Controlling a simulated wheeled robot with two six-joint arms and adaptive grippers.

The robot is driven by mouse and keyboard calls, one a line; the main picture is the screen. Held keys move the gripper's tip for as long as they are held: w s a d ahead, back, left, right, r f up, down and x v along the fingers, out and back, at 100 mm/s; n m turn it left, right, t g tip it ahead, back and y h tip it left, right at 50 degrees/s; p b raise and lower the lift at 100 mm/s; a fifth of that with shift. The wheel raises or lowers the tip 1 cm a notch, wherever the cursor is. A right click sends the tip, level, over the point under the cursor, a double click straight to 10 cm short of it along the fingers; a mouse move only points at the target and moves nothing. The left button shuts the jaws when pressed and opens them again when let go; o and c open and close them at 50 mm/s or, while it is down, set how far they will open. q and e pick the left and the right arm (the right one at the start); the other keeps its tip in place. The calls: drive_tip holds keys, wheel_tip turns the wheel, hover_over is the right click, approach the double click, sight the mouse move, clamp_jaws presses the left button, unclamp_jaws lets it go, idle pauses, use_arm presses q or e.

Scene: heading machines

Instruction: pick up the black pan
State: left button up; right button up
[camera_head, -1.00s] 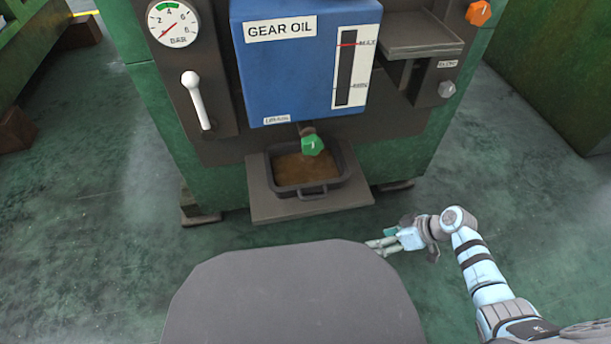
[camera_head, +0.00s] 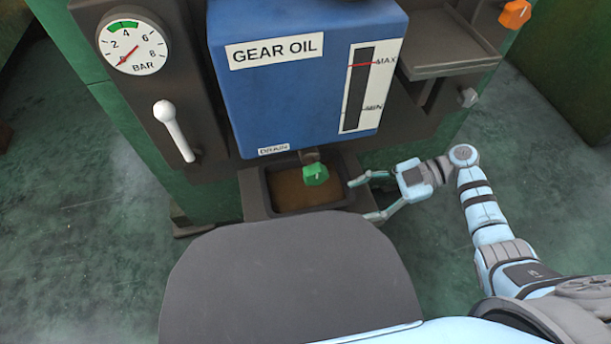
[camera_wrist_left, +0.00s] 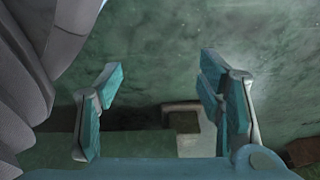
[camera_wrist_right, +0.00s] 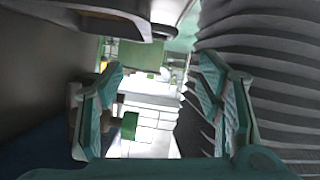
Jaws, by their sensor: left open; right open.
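The black pan (camera_head: 266,188) sits on a dark shelf below the blue gear oil tank and holds brown liquid. A dark rim at the top left there appears to be the pan. My left gripper (camera_wrist_left: 160,70) is open and empty over the floor, outside the head view.
The blue tank (camera_head: 295,100) overhangs the pan, with the green drain knob (camera_head: 315,175) directly above it. A white lever (camera_head: 174,130) and a pressure gauge (camera_head: 133,46) are on the left. A grey ledge (camera_head: 445,50) juts out at upper right. Floor at right is clear.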

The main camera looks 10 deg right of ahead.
drive_tip(key=x, duration=0.4)
drive_tip(key=b+x, duration=0.1)
drive_tip(key=x, duration=0.1)
drive_tip(key=shift+s+a+f, duration=0.1)
drive_tip(key=shift+s+a, duration=0.1)
drive_tip(key=shift+s, duration=0.05)
drive_tip(key=x, duration=0.2)
drive_tip(key=b+x, duration=0.1)
drive_tip(key=x, duration=0.1)
drive_tip(key=b+x, duration=0.1)
drive_tip(key=x, duration=0.1)
drive_tip(key=shift+w+a+f, duration=0.15)
drive_tip(key=shift+w+f, duration=0.05)
drive_tip(key=shift+f, duration=0.2)
drive_tip(key=shift+a, duration=0.4)
use_arm(q)
drive_tip(key=shift+m, duration=0.3)
drive_tip(key=r, duration=0.1)
drive_tip(key=w+r, duration=0.1)
drive_tip(key=r, duration=0.1)
drive_tip(key=w+r, duration=0.1)
drive_tip(key=r, duration=0.1)
drive_tip(key=shift+d+r, duration=0.1)
drive_tip(key=shift+d, duration=0.2)
use_arm(e)
drive_tip(key=c, duration=1.3)
